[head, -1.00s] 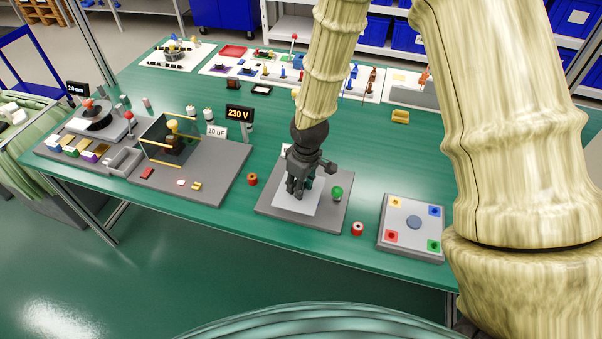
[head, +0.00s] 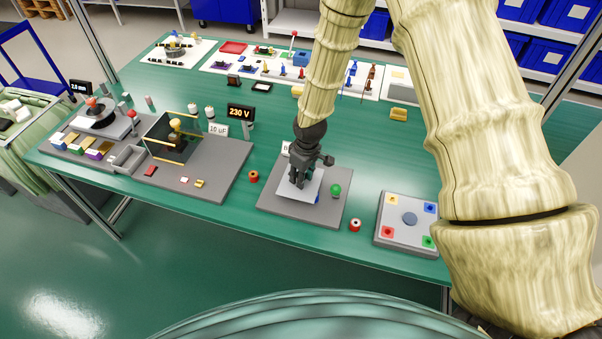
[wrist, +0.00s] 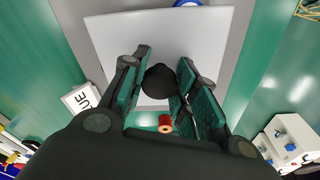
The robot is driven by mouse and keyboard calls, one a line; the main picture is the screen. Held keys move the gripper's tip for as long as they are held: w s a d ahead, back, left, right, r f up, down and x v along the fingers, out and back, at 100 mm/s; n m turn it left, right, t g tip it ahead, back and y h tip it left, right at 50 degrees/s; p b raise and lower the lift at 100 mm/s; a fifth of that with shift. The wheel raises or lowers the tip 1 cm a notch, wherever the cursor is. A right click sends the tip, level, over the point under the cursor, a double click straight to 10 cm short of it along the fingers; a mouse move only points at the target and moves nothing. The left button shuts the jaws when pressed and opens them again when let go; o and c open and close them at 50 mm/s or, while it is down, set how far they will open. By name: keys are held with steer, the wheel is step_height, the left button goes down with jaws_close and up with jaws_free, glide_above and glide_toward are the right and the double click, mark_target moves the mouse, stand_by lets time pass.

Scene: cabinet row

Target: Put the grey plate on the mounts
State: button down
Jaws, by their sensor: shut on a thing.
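The light grey plate (head: 309,192) is over the dark grey base board (head: 327,213) in the middle of the table's front. It also fills the upper middle of the wrist view (wrist: 190,35). My gripper (head: 300,182) points down at the plate. In the wrist view my gripper (wrist: 163,85) is shut on the black knob (wrist: 160,84) of the plate. The plate sits slightly turned against the board. I cannot tell how large the gap beneath it is. No mounts show; the plate may cover them.
A green ball (head: 336,189) stands at the board's right side. A red-and-white spool (head: 355,225) and a red-and-gold one (head: 253,176) stand beside the board. A panel with coloured corner squares (head: 408,220) lies to the right. A 230 V display (head: 240,113) stands behind left.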

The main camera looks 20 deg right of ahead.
steer(key=shift+f, duration=0.1)
steer(key=c, duration=1.1)
jaws_free()
steer(key=shift+r, duration=0.25)
step_height(320, 180, up, 12)
steer(key=s+b, duration=0.1)
steer(key=b, duration=0.2)
steer(key=shift+d+f+b, duration=0.15)
steer(key=shift+d+b, duration=0.15)
steer(key=shift+d, duration=0.1)
